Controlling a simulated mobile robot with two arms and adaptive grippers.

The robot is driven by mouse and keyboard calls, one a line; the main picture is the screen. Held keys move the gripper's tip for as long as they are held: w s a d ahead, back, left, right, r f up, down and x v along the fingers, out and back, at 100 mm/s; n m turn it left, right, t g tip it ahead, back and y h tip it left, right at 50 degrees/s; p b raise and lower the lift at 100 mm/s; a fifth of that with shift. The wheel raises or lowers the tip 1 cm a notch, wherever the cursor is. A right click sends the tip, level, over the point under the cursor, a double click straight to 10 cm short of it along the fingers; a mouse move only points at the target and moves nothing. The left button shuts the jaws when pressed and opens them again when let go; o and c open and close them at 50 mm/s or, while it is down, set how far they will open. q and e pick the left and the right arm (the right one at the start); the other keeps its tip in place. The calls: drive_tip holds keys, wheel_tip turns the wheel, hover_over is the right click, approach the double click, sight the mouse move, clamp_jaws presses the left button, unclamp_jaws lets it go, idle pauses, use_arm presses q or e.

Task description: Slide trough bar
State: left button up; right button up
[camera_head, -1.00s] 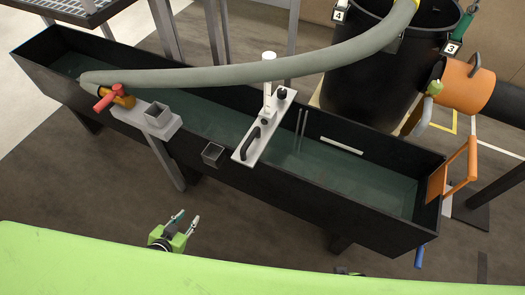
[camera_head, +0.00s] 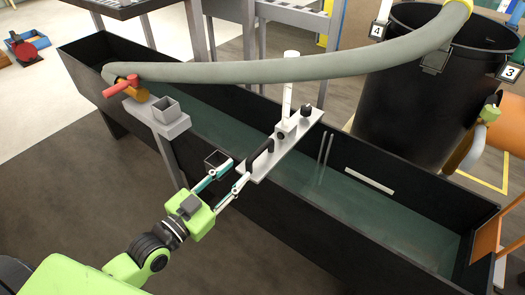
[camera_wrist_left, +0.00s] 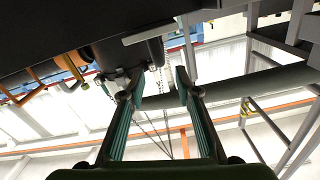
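The trough bar (camera_head: 284,152) is a light grey plate lying across the long black trough (camera_head: 350,232). It carries a black handle (camera_head: 262,155) at its near end, plus a white upright post (camera_head: 288,98) and a black knob (camera_head: 306,110). My left gripper (camera_head: 239,171) is open, its two fingers apart, with the tips just left of the handle and close to the bar's near end. I cannot tell whether they touch it. The open fingers also show in the left wrist view (camera_wrist_left: 157,90), with nothing seen held between them. My right gripper is not in view.
A thick grey hose (camera_head: 290,70) arches over the trough. A bracket (camera_head: 165,118) and red-handled valve (camera_head: 122,86) stand further left. A black barrel (camera_head: 425,95) stands behind.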

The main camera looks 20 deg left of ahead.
sight(261, 147)
use_arm(q)
drive_tip(key=b+x, duration=0.1)
drive_tip(key=x, duration=0.9)
drive_tip(key=shift+w+d+f, duration=0.1)
drive_tip(key=shift+w, duration=0.2)
drive_tip(key=shift+w+d, duration=0.2)
drive_tip(key=shift+w, duration=0.3)
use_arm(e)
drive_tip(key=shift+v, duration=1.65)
use_arm(q)
clamp_jaws()
